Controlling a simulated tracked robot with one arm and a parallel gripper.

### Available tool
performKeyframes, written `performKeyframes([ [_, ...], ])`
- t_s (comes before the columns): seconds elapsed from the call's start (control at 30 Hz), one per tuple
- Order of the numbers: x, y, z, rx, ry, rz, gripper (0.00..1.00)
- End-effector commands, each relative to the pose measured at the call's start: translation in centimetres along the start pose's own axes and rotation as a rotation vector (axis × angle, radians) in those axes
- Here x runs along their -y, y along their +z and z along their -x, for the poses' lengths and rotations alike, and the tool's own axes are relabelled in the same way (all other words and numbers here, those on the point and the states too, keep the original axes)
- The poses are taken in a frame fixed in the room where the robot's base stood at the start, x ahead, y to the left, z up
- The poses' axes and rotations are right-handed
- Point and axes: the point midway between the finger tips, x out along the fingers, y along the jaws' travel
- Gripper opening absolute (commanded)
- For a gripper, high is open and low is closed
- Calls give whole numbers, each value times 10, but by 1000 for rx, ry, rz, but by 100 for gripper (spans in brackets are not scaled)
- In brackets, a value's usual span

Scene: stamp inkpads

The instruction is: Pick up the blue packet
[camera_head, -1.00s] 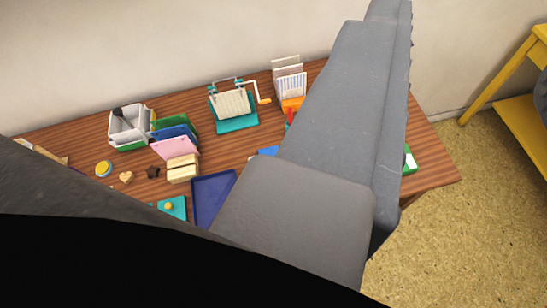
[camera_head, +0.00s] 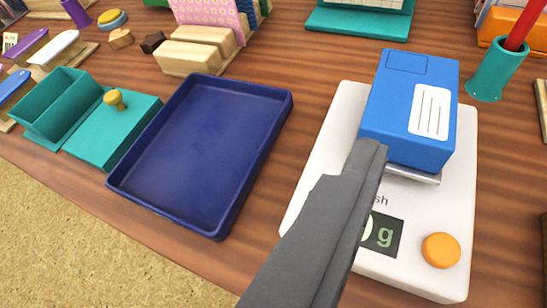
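The blue packet (camera_head: 390,100) is a box with a white barcode label facing up. It sits on the metal plate of a white kitchen scale (camera_head: 330,130) at the right of the view. My gripper (camera_head: 368,152) comes up from the bottom as a narrow grey shape. Its tip overlaps the packet's near left corner in the picture. I cannot tell whether it touches the packet. Only one grey outline shows, so the gap between the fingers is hidden. Part of the scale's display is covered by my gripper.
An empty navy tray (camera_head: 205,130) lies left of the scale. A teal box with a lid (camera_head: 115,130) is further left. A teal cup (camera_head: 497,70) with a red stick stands right of the packet. Wooden blocks (camera_head: 195,52) and a teal stand (camera_head: 360,22) are behind.

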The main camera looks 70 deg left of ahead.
Motion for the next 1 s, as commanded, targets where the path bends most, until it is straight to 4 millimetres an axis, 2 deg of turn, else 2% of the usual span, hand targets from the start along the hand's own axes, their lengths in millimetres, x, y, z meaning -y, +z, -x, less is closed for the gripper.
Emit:
performKeyframes([
  [0.03, 10, 13, -4, 2, -29, -14, 78],
  [0.2, 27, 23, -13, -10, -73, -27, 78],
  [0.6, 31, 23, -78, -8, -71, -27, 78],
  [1.0, 33, 19, -101, -12, -69, -26, 78],
])
